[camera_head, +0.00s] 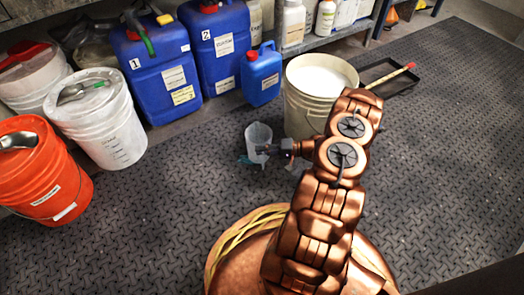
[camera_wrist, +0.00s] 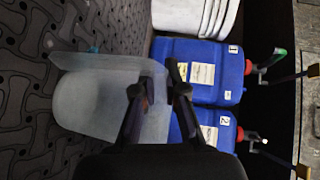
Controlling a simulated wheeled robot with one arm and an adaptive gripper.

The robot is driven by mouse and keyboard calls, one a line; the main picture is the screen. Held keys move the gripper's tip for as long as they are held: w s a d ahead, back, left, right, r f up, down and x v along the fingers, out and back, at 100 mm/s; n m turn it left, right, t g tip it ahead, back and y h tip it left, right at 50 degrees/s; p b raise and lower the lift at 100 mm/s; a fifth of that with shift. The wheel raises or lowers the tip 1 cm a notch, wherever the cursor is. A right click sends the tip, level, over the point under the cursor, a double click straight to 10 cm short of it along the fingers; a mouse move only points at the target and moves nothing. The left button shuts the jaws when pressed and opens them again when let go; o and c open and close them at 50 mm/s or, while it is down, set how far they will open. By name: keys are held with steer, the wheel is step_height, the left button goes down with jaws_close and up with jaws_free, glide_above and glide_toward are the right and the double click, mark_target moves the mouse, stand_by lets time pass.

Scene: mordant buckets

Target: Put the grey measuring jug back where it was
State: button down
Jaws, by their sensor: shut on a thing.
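The grey measuring jug (camera_head: 258,139) is translucent and shows just left of my gripper (camera_head: 284,148) in the head view. In the wrist view the jug (camera_wrist: 95,100) fills the left middle, lying sideways in the picture. My gripper (camera_wrist: 158,82) is shut on the jug's near side, at its handle or wall; which one I cannot tell. In the head view the jug looks roughly upright over the dark floor. Whether its base touches the floor I cannot tell. A small teal piece (camera_head: 244,159) shows at its lower edge.
A cream bucket (camera_head: 306,112) stands close behind my arm. Blue canisters numbered 1 (camera_head: 150,75) and 2 (camera_head: 212,58) and a smaller blue one (camera_head: 260,80) line the back. White (camera_head: 110,135) and orange (camera_head: 45,175) buckets stand left. The patterned floor (camera_head: 150,220) is clear at front left.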

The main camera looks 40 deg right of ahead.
steer(key=c, duration=1.2)
jaws_free()
steer(key=shift+f, duration=0.15)
